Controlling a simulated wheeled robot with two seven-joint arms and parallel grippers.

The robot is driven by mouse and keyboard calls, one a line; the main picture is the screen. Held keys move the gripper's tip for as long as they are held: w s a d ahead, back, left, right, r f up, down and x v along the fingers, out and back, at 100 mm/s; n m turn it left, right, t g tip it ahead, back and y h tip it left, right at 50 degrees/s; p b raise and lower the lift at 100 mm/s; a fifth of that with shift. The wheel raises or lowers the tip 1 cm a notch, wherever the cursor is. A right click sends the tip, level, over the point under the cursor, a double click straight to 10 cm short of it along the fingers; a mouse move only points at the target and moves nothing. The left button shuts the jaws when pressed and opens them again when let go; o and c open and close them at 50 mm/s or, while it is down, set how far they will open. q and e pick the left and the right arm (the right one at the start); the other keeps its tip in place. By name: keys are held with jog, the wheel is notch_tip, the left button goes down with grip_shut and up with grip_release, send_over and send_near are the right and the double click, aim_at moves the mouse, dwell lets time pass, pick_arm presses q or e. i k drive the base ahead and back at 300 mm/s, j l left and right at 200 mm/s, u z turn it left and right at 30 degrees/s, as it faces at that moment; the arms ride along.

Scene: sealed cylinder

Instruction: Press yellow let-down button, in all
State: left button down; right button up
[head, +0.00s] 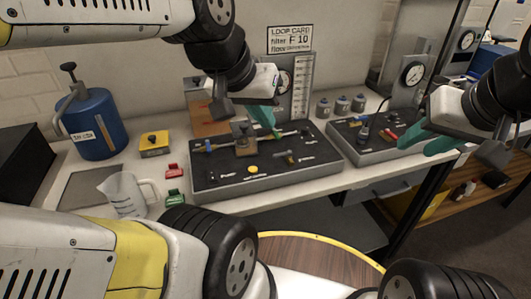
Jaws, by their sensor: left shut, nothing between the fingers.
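A round yellow button (253,169) sits near the front of the dark panel (225,184) on the bench. A yellow box (154,141) with a black knob on top stands apart, left of the panel. My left gripper (275,134) is shut and empty, its teal fingers pointing down over the back middle of the panel, behind and a little right of the round button. My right gripper (413,147) is open and empty, over the right end of the second panel (375,154).
A blue canister (92,125), a clear jug (125,194), a red tag (173,170) and a green tag (174,197) are at left. A gauge (412,74) rises behind the second panel. A round wooden stool (310,256) stands in front.

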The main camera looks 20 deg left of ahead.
aim_at(252, 170)
jog(key=k+l+u, duration=0.2)
jog(key=u, duration=0.2)
jog(key=k+l+u, duration=0.2)
jog(key=u, duration=0.15)
jog(key=k+l+u, duration=0.25)
jog(key=u, duration=0.15)
